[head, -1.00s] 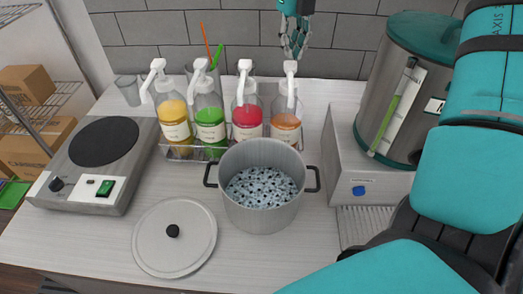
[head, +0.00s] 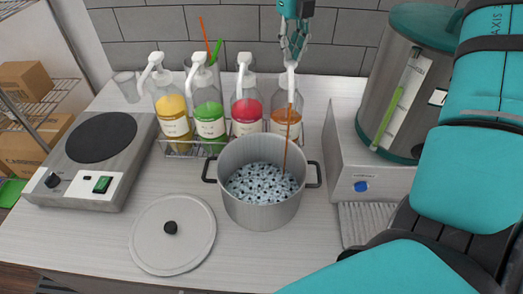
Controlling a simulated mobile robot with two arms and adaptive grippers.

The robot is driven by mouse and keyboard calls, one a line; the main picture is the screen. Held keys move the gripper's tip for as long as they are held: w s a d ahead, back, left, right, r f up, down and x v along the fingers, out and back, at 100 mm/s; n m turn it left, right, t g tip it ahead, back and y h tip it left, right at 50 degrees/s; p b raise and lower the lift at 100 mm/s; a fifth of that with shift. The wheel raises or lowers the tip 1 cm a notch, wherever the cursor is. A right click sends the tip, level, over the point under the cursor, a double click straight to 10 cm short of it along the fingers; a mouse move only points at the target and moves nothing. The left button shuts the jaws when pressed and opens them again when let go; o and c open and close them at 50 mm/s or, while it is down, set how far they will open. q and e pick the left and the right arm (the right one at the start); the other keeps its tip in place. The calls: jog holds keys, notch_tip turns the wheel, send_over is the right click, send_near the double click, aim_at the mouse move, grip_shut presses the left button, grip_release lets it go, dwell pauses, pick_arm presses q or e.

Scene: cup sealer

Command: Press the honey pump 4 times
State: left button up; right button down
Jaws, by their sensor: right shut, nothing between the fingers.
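The pump bottle with amber-brown liquid (head: 286,112), which I take for the honey, stands at the right end of a row of bottles in a wire rack. My right gripper (head: 292,58) is shut and empty, pointing down onto its white pump head (head: 290,78). It appears to touch the top; the exact contact is hard to tell. A thin brown stream (head: 289,138) runs from the pump's spout down into the grey pot (head: 262,215) in front. The pot holds dark-specked, bluish-white contents. My left gripper is not in view.
Red (head: 247,115), green (head: 209,120) and yellow (head: 172,110) pump bottles stand to the left. A hot plate (head: 95,160) is at the left, a lid (head: 172,240) lies in front, and a steel dispenser (head: 395,90) stands at the right.

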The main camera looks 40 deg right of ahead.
jog(key=shift+s+f+b, duration=0.1)
jog(key=shift+f+b, duration=0.85)
jog(key=shift+f, duration=0.6)
jog(key=shift+r, duration=0.1)
jog(key=shift+r+p, duration=1.85)
jog(key=shift+r, duration=0.8)
notch_tip(320, 180, up, 6)
jog(key=p, duration=0.4)
